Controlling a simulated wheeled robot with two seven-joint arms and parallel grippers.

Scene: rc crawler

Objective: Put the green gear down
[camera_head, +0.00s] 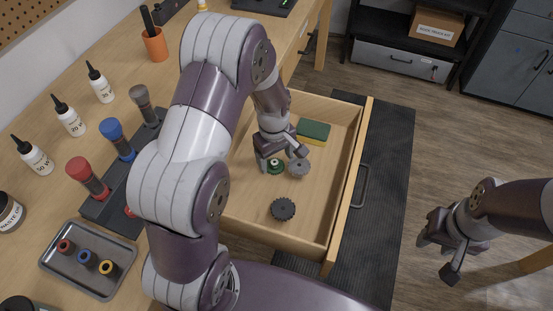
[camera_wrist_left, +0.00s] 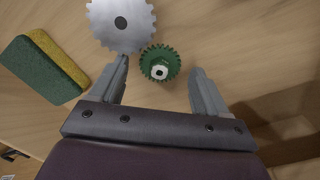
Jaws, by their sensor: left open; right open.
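The green gear (camera_head: 276,167) lies on the floor of the open wooden drawer (camera_head: 246,208). In the left wrist view the green gear (camera_wrist_left: 160,63) sits between and just beyond the fingertips, with a pale hub around a dark hole. My left gripper (camera_head: 282,160) is down in the drawer, open, with a finger to each side of the gear and clear space between. It also shows in the left wrist view (camera_wrist_left: 160,75). My right gripper (camera_head: 444,256) is open and empty over the floor, right of the drawer.
A silver gear (camera_head: 299,168) lies close beside the green one. The bench holds bottles, coloured-handled tools and a grey tray (camera_head: 82,284) with several small parts.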

